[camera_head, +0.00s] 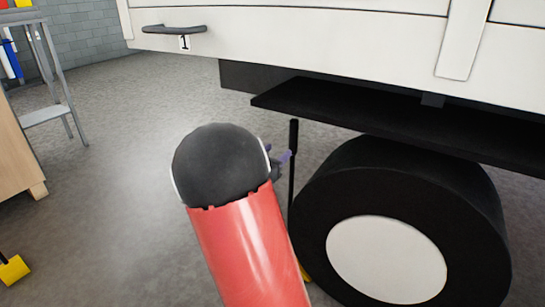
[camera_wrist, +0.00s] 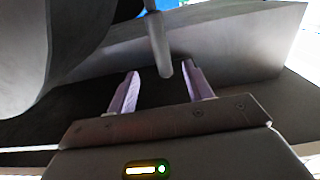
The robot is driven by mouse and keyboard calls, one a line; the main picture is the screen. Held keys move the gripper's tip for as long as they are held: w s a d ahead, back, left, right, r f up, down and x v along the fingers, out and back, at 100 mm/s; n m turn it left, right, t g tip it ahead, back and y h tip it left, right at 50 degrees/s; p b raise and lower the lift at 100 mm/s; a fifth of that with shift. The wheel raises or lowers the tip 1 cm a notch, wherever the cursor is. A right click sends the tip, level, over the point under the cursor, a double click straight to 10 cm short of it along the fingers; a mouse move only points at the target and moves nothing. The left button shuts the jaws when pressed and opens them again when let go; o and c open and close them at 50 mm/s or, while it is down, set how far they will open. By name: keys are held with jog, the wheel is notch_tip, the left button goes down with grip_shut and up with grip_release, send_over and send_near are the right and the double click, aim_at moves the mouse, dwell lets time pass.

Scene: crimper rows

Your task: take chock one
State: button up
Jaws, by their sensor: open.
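My gripper (camera_wrist: 161,76) is open in the wrist view, its two pale purple fingers apart. The lower end of a grey rod (camera_wrist: 157,40) shows between the fingertips; I cannot tell whether it is within the fingers or beyond them. In the head view my gripper (camera_head: 283,157) is mostly hidden behind my red arm, and a purple finger shows close to a thin black upright rod (camera_head: 293,165). A yellow sliver (camera_head: 305,272) shows low between my arm and the black wheel (camera_head: 330,225). It may be chock one, but most of it is hidden.
The white vehicle body (camera_head: 310,35) carries a tag marked 1 (camera_head: 184,43) under a dark handle (camera_head: 174,29). A black mudguard (camera_head: 400,125) overhangs the wheel. Another yellow object (camera_head: 13,270) is on the floor at left, near a wooden cabinet (camera_head: 15,155). Floor left of my arm is clear.

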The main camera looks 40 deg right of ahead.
aim_at(292, 124)
jog(key=shift+b+x, duration=0.4)
jog(key=shift+x, duration=4.7)
grip_shut()
jog(key=shift+r+p, duration=2.15)
jog(key=shift+r, duration=0.6)
